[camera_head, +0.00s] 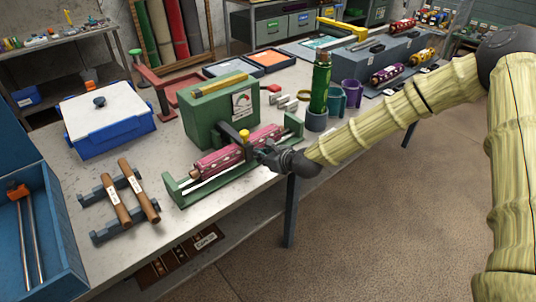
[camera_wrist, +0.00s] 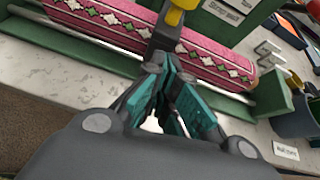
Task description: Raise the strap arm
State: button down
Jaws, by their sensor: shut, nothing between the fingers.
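The strap arm (camera_head: 230,134) is a dark bar with a yellow knob (camera_head: 244,136). It reaches from the green machine (camera_head: 212,112) across a pink patterned rug roll (camera_head: 215,160) lying in a green cradle (camera_head: 180,198). In the wrist view the strap arm (camera_wrist: 166,36) crosses the roll (camera_wrist: 110,22) with its yellow knob (camera_wrist: 175,17) at the top edge. My gripper (camera_head: 259,155) is at the front of the roll, just beside the strap arm's near end. Its teal fingers (camera_wrist: 157,62) are shut and empty, tips close to that end; I cannot tell whether they touch.
A blue box with a white lid (camera_head: 105,115) and two brown rollers on a grey rack (camera_head: 108,194) stand to the left. A green bottle (camera_head: 320,85) and purple and teal cups (camera_head: 351,92) stand to the right. The table's front edge is close below my gripper.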

aim_at(251, 145)
jog(key=shift+w+a+r+p, duration=0.35)
jog(key=shift+a+r+p, duration=0.05)
jog(key=shift+r, duration=0.25)
jog(key=shift+w+a+r+p, duration=0.3)
jog(key=shift+a+r+p, duration=0.1)
jog(key=shift+r, duration=0.2)
jog(key=shift+w+a+r, duration=0.15)
jog(key=shift+w+r, duration=0.05)
jog(key=shift+w, duration=0.1)
